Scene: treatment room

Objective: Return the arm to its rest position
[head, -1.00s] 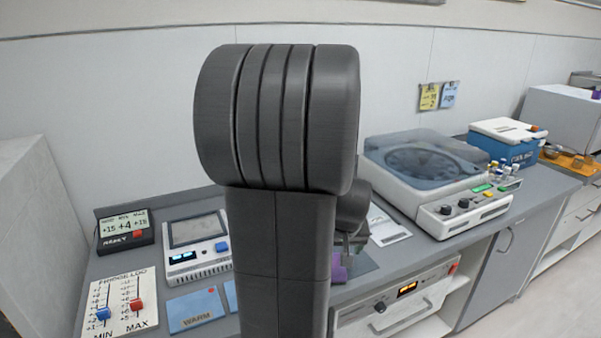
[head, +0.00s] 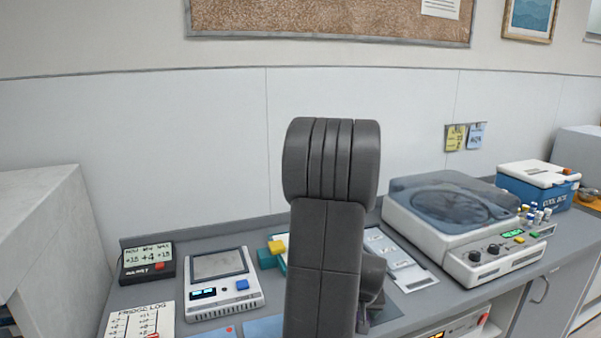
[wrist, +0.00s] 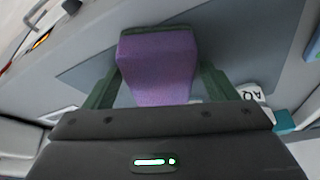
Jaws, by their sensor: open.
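My arm (head: 328,240) stands upright in the middle of the head view and hides my gripper there. In the wrist view my gripper (wrist: 160,82) is open, with one dark green finger on each side of a purple block (wrist: 158,65). The block is between or just beyond the fingers, over a dark grey mat (wrist: 225,50). I cannot tell whether the fingers touch it. The block is hidden behind my arm in the head view.
A centrifuge-like machine (head: 450,215) with a clear lid stands right of my arm, with a blue cool box (head: 538,185) beyond. A grey device (head: 220,280) and a small display (head: 147,262) stand left. A tall pale block (head: 45,230) borders the far left.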

